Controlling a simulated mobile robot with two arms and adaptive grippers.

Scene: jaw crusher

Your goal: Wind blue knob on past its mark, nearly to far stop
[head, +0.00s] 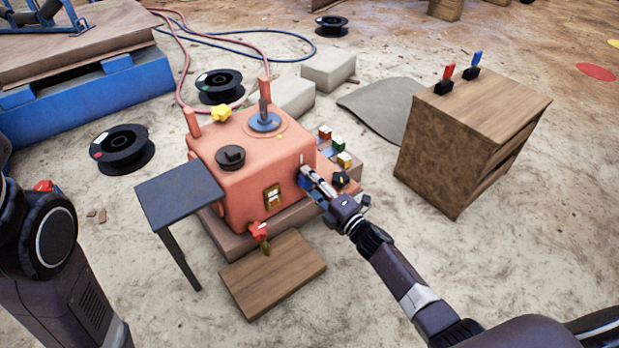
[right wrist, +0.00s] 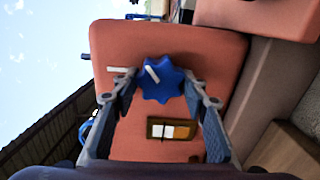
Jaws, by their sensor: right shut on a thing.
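The blue knob (right wrist: 165,82) is a lobed knob on the side of the orange machine body (right wrist: 215,50). A white pointer line on the knob slants to the upper left in the right wrist view. A short white mark (right wrist: 118,69) lies on the orange face just left of the knob. My right gripper (right wrist: 165,90) has one finger on each side of the knob and is shut on it. In the head view my right gripper (head: 308,178) reaches the machine's right side and mostly hides the knob. My left gripper is out of view; only part of that arm shows.
A rocker switch (head: 272,196) and a red star knob (head: 258,231) sit on the machine's front. Red, green and yellow buttons (head: 336,144) and a black knob (head: 341,179) are close to my right gripper. A dark side table (head: 180,192) and a wooden cabinet (head: 450,150) flank the machine.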

